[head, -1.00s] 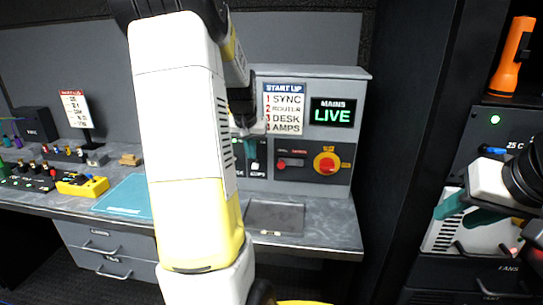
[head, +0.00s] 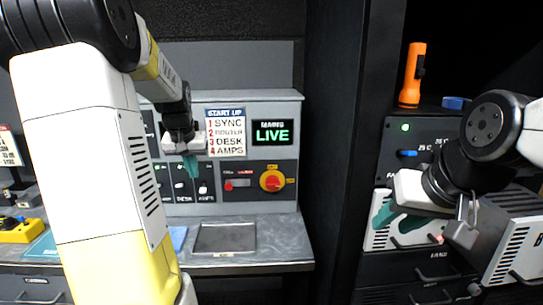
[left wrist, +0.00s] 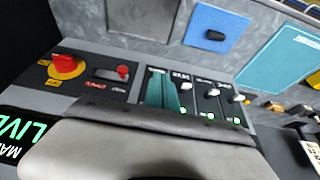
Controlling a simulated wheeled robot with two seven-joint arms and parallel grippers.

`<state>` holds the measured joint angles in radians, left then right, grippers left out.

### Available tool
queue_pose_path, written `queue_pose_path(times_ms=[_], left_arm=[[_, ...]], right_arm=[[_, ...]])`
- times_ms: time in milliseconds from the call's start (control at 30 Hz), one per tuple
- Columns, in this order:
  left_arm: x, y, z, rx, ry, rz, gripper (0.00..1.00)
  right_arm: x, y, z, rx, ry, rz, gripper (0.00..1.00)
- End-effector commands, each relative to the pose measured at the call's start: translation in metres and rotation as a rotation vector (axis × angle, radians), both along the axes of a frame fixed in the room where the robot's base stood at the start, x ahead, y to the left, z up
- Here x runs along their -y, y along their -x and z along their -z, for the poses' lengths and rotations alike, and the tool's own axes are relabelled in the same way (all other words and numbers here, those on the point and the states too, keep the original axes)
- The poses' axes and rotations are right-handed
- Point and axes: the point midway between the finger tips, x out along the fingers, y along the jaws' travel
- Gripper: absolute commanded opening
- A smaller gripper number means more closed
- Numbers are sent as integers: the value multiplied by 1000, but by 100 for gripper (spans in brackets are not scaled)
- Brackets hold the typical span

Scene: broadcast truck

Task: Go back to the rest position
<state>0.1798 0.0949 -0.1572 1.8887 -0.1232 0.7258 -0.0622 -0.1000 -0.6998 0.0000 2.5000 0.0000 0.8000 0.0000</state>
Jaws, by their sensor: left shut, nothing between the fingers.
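My left gripper (head: 190,168) is shut and empty, its teal fingertips in front of the switch panel below the start-up sign (head: 226,132). In the left wrist view the shut teal fingers (left wrist: 161,92) appear beside a row of white-tipped switches (left wrist: 213,92); whether they touch the panel cannot be told. My right gripper (head: 398,216) is at the right, its two teal fingers apart, in front of a pale vented unit in the rack (head: 380,240). Nothing shows between them.
A lit LIVE display (head: 272,133) and a red rotary knob on yellow (head: 272,181) are on the console. A grey tray (head: 225,238) lies on the desk. An orange flashlight (head: 411,75) stands on the rack.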

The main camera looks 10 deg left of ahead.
Motion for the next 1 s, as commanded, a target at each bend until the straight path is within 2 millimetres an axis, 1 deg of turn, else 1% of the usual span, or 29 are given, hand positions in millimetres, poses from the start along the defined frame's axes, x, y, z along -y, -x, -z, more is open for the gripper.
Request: queue_pose_path(times_ms=[67,167,200,267,300,333,367,400,500,600,700,833,1000], left_arm=[[13,8,-9,13,9,13,0],[44,30,-27,42,33,48,0],[60,42,-35,56,45,67,0],[85,65,-45,78,62,100,0],[102,81,-51,92,76,123,0],[114,94,-54,102,84,140,0],[125,106,-57,110,92,157,0],[139,123,-59,122,102,180,0],[168,163,-59,147,122,230,0],[188,195,-55,165,134,270,0],[200,216,-49,176,142,297,0],[207,228,-45,181,146,313,0],[208,229,-44,181,146,314,0]], right_arm=[[0,0,0,0,0,0,36],[0,0,0,0,0,0,36],[0,0,0,0,0,0,36],[0,0,0,0,0,0,36],[0,0,0,0,0,0,36],[0,0,0,0,0,0,36],[0,0,0,0,0,0,36],[0,0,0,0,0,0,36],[0,0,0,0,0,0,36],[0,0,0,0,0,0,36],[0,0,0,0,0,0,36],[0,0,0,0,0,0,36],[0,0,0,0,0,0,36]])
